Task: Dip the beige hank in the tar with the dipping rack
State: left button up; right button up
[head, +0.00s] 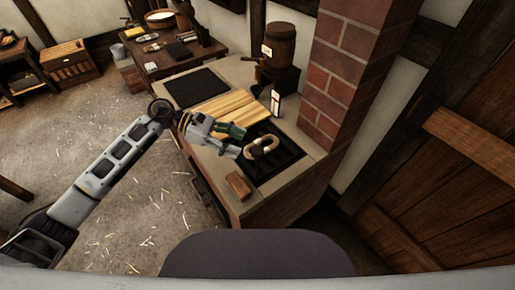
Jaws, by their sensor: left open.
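A beige hank (263,147), looped into a ring, lies on or just above a dark slatted grate (284,160) set in the pale worktop beside the brick pillar. A small dark object shows inside its loop. My left gripper (241,142) comes in from the left. Its two fingers are apart, their tips just left of the hank; I cannot tell whether they touch it. The grate may be the dipping rack, but I cannot tell for sure. No tar surface can be made out. My right gripper is out of view.
A wooden block (239,185) lies on the near worktop edge. Pale boards (224,107) and a black plate (196,88) lie farther back. A small upright card (275,102) and a barrel (279,45) stand near the brick pillar (345,75). Open floor lies left.

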aim_at(255, 149)
pick_arm(q)
jog(key=p+x, duration=0.1)
jog(key=x, duration=0.5)
jog(key=shift+d, duration=0.15)
jog(key=shift+d+f, duration=0.3)
jog(key=shift+d, duration=0.15)
jog(key=shift+s+d+f+p, duration=0.1)
jog(key=shift+d+p, duration=0.1)
jog(key=shift+p, duration=0.1)
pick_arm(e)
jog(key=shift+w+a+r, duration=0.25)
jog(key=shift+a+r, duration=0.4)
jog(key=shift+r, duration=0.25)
pick_arm(q)
jog(key=c, duration=1.2)
grip_shut()
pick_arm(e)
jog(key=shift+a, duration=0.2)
